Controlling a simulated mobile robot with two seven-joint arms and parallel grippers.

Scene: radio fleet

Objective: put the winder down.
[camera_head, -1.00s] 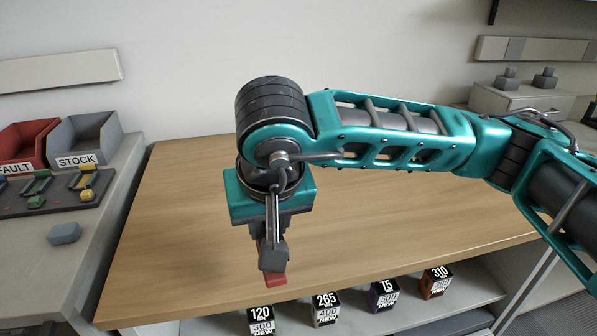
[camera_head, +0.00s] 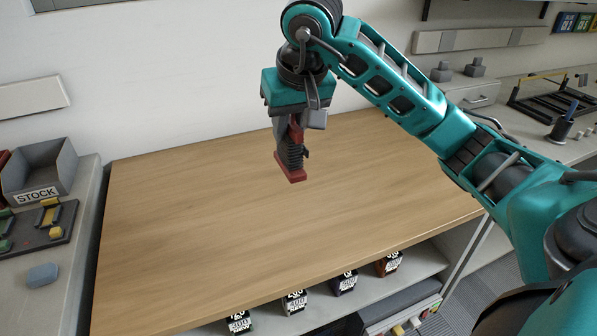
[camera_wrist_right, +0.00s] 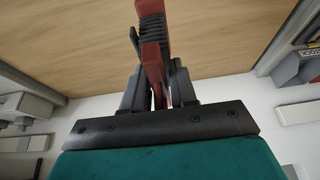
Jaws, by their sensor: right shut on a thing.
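The winder (camera_head: 291,158) is a red and black piece with a ribbed dark middle and a red lower end. It hangs upright below my right gripper (camera_head: 290,127), which is shut on its upper part. The winder is above the back part of the wooden table (camera_head: 200,230); I cannot tell the exact gap below it. In the right wrist view the winder (camera_wrist_right: 152,40) stands out between the fingers (camera_wrist_right: 152,88) with the wood surface beyond it. My left gripper is not in view.
The table top is clear. Several labelled boxes (camera_head: 295,301) stand on a shelf below its front edge.

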